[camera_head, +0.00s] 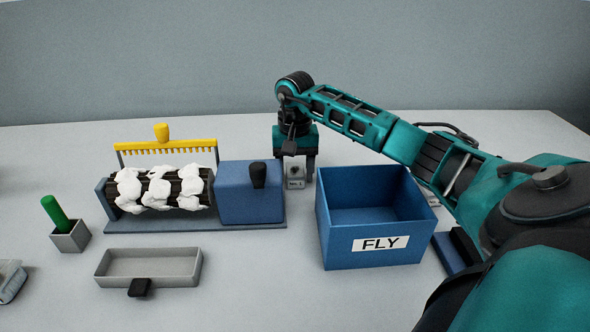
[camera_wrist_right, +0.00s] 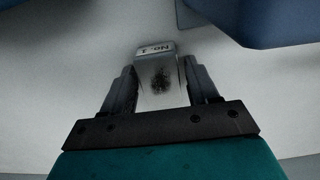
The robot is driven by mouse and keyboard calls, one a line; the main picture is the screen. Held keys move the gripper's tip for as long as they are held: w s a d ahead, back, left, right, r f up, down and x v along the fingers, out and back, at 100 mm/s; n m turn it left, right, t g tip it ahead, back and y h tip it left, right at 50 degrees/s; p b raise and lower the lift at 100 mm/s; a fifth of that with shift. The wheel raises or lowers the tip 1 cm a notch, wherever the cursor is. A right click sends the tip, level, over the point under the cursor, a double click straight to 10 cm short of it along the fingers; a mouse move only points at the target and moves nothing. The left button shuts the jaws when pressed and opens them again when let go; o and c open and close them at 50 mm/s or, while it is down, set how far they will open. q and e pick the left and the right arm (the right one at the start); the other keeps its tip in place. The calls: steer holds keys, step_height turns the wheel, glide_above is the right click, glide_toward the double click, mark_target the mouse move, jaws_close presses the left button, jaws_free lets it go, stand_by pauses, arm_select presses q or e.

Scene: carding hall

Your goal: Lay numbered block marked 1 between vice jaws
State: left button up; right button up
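The block marked "No. 1" (camera_head: 295,184) is a small grey piece between the card roller's blue housing and the FLY box. It also shows in the right wrist view (camera_wrist_right: 154,50), label at its far end and a dark smudge on its face. My right gripper (camera_wrist_right: 162,82) points down with one finger on each side of the block. The fingers look very near its sides, but I cannot tell whether they press on it. In the head view the gripper (camera_head: 298,168) is just behind and above the block. I cannot make out vice jaws. My left gripper is not in view.
A blue open box labelled FLY (camera_head: 368,255) stands right of the block. The blue housing (camera_head: 250,197) and fleece-covered roller (camera_head: 160,190) are left. A grey tray (camera_head: 150,282), a holder with a green handle (camera_head: 70,240) and a partly hidden dark blue item (camera_head: 450,254) also show.

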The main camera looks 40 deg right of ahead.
steer(key=shift+o, duration=1.2)
